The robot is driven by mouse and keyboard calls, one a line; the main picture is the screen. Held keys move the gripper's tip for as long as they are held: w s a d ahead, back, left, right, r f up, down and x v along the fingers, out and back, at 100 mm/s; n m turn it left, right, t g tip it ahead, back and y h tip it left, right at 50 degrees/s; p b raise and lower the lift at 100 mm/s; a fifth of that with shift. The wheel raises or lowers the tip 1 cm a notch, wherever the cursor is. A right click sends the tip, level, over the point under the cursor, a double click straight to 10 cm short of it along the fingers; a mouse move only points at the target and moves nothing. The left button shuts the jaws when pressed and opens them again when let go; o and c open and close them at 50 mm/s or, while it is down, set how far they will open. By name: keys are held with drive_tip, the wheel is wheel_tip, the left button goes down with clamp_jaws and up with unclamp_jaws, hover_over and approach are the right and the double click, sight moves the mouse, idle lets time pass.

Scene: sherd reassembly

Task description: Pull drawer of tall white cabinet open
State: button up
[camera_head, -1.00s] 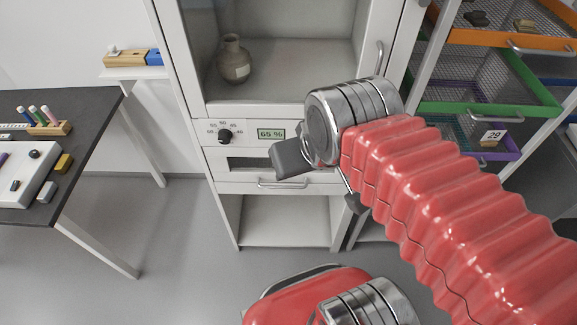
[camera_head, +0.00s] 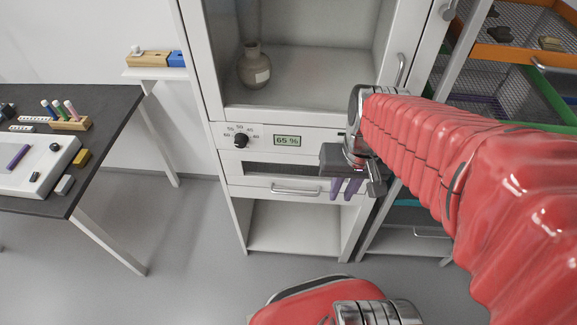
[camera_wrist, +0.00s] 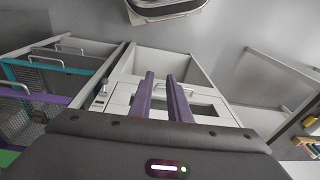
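The tall white cabinet (camera_head: 215,140) stands in the middle of the head view. Its drawer (camera_head: 262,187), below the dial and the 65 % display, looks shut and has a bar handle (camera_head: 295,190). My gripper (camera_head: 344,188) is to the right of this handle, in front of the cabinet's right side. Its two purple fingers are apart with nothing between them. In the wrist view the fingers (camera_wrist: 162,95) point at the cabinet front, and the handle (camera_wrist: 187,91) shows beside the right finger. I cannot tell how far the fingertips are from the front.
A rack with coloured mesh drawers (camera_head: 500,75) stands close on the right. A dark table (camera_head: 95,125) with tools is at the left. A vase (camera_head: 254,66) stands inside the cabinet above. The floor (camera_head: 195,240) in front is clear at the left.

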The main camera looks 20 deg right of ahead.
wheel_tip(320, 180, down, 11)
drive_tip(key=s+d+m+g+y, duration=0.1)
drive_tip(key=d+m+g+y, duration=0.15)
drive_tip(key=m+y, duration=0.2)
drive_tip(key=m+t+y, duration=0.6)
drive_tip(key=t+y, duration=0.1)
drive_tip(key=t, duration=0.4)
approach(298, 194)
drive_tip(key=s+d, duration=0.2)
drive_tip(key=d, duration=0.1)
drive_tip(key=shift+r, duration=0.1)
drive_tip(key=shift+w+a, duration=0.1)
drive_tip(key=shift+a, duration=0.05)
drive_tip(key=shift+x, duration=6.8)
drive_tip(key=shift+c, duration=0.3)
clamp_jaws()
